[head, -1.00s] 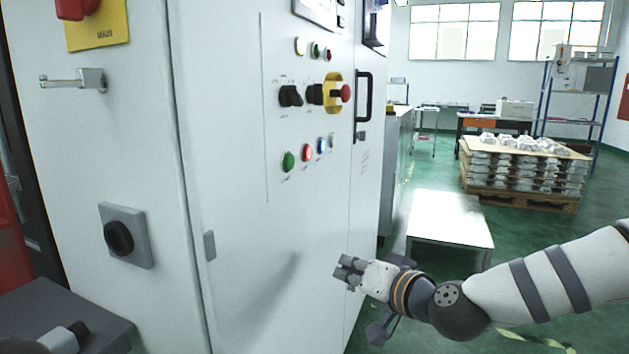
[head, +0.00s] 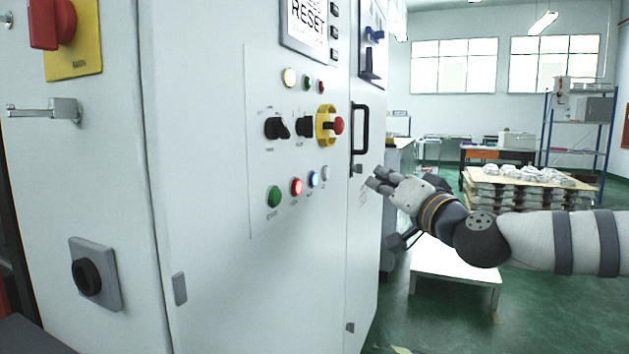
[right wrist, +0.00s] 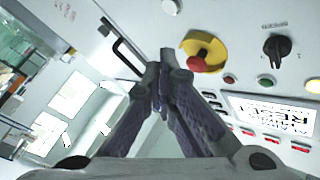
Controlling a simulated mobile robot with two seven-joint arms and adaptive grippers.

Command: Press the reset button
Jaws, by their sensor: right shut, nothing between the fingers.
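The control panel (head: 285,235) is on the white cabinet door in the head view. Its lower row has a green button (head: 274,196), a lit red one (head: 297,187), a blue one (head: 314,179) and a whitish one (head: 326,173). Their labels are too small to read. A screen (head: 306,22) above shows the word RESET; it also shows in the right wrist view (right wrist: 270,112). My right gripper (head: 374,181) is shut and empty, right of the button row at about its height, apart from the buttons. My left gripper is out of view.
A yellow-collared red emergency stop (head: 338,125) and black rotary switches (head: 277,128) sit above the row. A black door handle (head: 360,128) stands out close to my right gripper. A white low table (head: 455,272) and stacked castings (head: 530,186) stand behind on the right.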

